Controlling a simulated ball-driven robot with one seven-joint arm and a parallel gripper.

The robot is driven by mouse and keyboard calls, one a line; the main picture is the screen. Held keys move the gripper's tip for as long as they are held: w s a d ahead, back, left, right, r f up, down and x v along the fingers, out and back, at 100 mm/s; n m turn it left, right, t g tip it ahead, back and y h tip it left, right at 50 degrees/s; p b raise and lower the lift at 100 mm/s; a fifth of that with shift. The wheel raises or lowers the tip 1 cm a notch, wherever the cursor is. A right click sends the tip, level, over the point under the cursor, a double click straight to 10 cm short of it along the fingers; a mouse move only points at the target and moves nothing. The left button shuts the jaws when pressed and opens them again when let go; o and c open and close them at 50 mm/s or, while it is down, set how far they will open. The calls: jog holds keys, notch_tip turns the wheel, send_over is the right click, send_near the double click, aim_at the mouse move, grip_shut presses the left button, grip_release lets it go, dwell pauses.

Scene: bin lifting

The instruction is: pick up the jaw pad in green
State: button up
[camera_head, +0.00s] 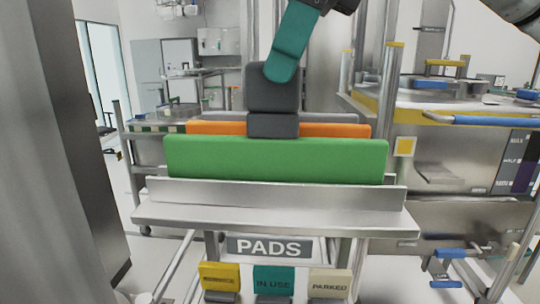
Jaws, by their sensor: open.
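The green jaw pad (276,160) is a long, flat block standing on edge in a metal rack (275,214), behind the rack's low front lip. An orange pad (335,130) stands right behind it, and a grey pad (340,117) behind that. My gripper (273,126), dark grey, is over the middle of the pads, pointing down. It covers part of the orange pad, and its lower end meets the green pad's top edge in the picture. I cannot tell whether it touches. My gripper is open; its fingertips are not clearly visible.
A "PADS" sign (269,248) hangs under the rack, above yellow, teal and beige tags (272,279). A steel bench (455,101) with yellow edging and a blue handle stands close at the right. A dark grey column (70,150) fills the left side. Space above the green pad's ends is clear.

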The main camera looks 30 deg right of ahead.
aim_at(268, 112)
jog(key=shift+s+x, duration=0.15)
jog(key=shift+x, duration=1.15)
jog(key=shift+s+x, duration=0.1)
jog(key=shift+x, duration=1.25)
jog(key=shift+d+f, duration=0.1)
jog(key=shift+d, duration=0.1)
jog(key=shift+c, duration=0.3)
grip_shut()
